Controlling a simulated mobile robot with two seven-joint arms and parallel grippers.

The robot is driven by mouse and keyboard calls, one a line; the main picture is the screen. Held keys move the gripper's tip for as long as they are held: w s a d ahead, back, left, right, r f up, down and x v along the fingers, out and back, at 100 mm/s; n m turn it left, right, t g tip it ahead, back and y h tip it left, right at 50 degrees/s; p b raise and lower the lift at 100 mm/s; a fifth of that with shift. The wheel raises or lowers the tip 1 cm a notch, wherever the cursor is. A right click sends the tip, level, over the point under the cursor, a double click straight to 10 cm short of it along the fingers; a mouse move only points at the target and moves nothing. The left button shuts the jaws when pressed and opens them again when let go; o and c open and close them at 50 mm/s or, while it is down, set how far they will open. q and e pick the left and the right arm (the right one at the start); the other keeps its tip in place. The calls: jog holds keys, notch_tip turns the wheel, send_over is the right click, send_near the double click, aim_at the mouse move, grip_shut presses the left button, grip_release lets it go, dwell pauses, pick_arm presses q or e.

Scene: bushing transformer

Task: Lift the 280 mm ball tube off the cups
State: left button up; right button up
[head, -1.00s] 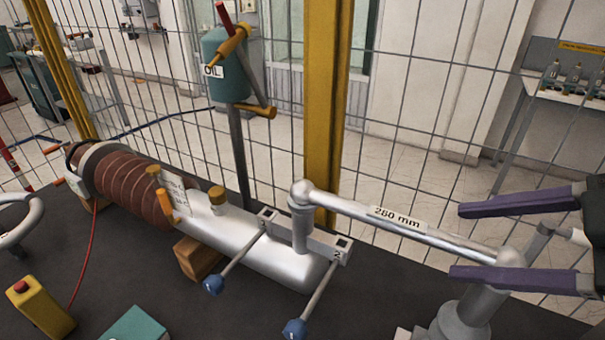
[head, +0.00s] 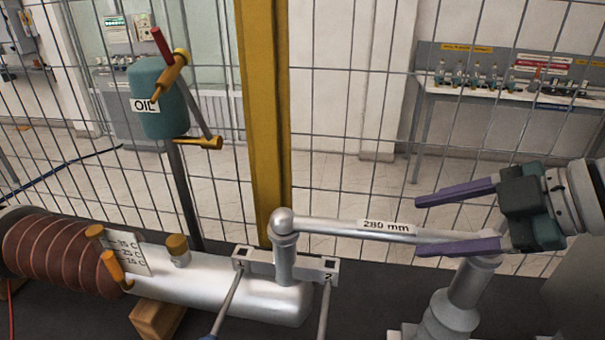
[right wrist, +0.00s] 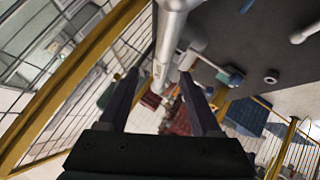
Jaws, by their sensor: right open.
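The 280 mm ball tube (head: 340,226) is a silver tube with a white label. It lies nearly level across the head view. Its left ball end (head: 283,221) sits on the post on the silver transformer body (head: 210,285). Its right end is at the top of the grey stand (head: 462,290), partly hidden by a finger. My right gripper (head: 436,222) is open, its purple fingers pointing left at the tube's right part; the near finger overlaps the tube in the picture. In the right wrist view the tube (right wrist: 170,40) comes down from the top between the open fingers. I cannot see contact. My left gripper is not in view.
A wire fence with a yellow post (head: 262,120) stands close behind the tube. An oil tank (head: 164,98) on a pole is at the left. The numbered clamp bar (head: 262,264) with two rods lies across the body. Brown ribbed bushing (head: 60,255) at far left.

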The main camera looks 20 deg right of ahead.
aim_at(395, 231)
jog(key=x, duration=0.2)
jog(key=p+x, duration=0.1)
jog(key=x, duration=0.1)
jog(key=shift+a, duration=0.5)
jog(key=shift+w+a+f, duration=0.15)
jog(key=shift+w+f, duration=0.15)
grip_shut()
